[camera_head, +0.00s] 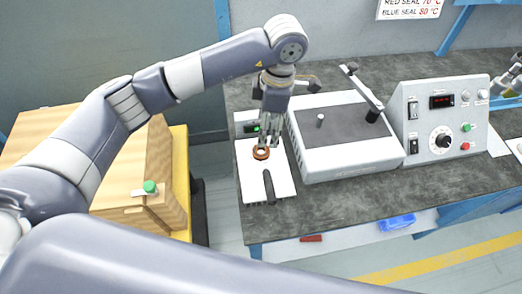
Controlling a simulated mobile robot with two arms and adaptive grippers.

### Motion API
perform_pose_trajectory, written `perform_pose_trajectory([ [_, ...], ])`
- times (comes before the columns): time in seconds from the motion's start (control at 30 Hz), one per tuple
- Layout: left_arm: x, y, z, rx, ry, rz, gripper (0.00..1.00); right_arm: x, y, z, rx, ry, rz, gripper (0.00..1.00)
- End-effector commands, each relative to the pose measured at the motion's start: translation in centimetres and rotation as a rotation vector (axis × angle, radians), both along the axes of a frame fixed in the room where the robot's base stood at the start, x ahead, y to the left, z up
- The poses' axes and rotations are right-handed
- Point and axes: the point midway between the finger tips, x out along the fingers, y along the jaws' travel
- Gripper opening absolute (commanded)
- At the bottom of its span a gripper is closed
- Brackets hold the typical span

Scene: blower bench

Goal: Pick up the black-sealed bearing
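My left gripper (268,141) points down over a white plate (283,180) at the left end of the bench. Its fingertips are just above and behind a small copper-brown ring (261,153) with a pale centre. I cannot tell whether they touch it or how far apart they are. No black seal can be made out on the ring, and no other bearing is recognisable. A grey jointed part (510,82) cut off at the right edge may be my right gripper; its fingers cannot be made out.
A grey-topped heater box (345,135) with a raised lever stands right of the plate. A control box (440,120) with a dial is beyond it. A black handle (269,187) lies on the plate. A wooden crate (140,185) stands left, across a gap.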

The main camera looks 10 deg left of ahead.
Motion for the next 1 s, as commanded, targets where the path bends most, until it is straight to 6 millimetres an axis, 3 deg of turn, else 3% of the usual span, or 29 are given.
perform_pose_trajectory([
  [0.33, 0.1, 1.2, -4.2, 0.028, 0.0, 0.007, 0.63, 0.0, -0.3, 1.3, -0.003, 0.0, 0.001, 0.4],
  [0.57, 0.1, 1.3, -6.0, 0.026, 0.001, 0.005, 0.63, 0.0, -0.4, 2.0, -0.004, 0.0, 0.002, 0.4],
  [0.8, 0.2, 1.5, -9.5, 0.025, 0.0, 0.005, 0.63, 0.0, -0.4, 3.6, -0.004, 0.0, 0.001, 0.4],
  [1.0, 0.3, 1.6, -10.6, 0.024, -0.004, 0.004, 0.63, 0.0, -0.4, 3.7, -0.004, 0.0, 0.001, 0.4],
])
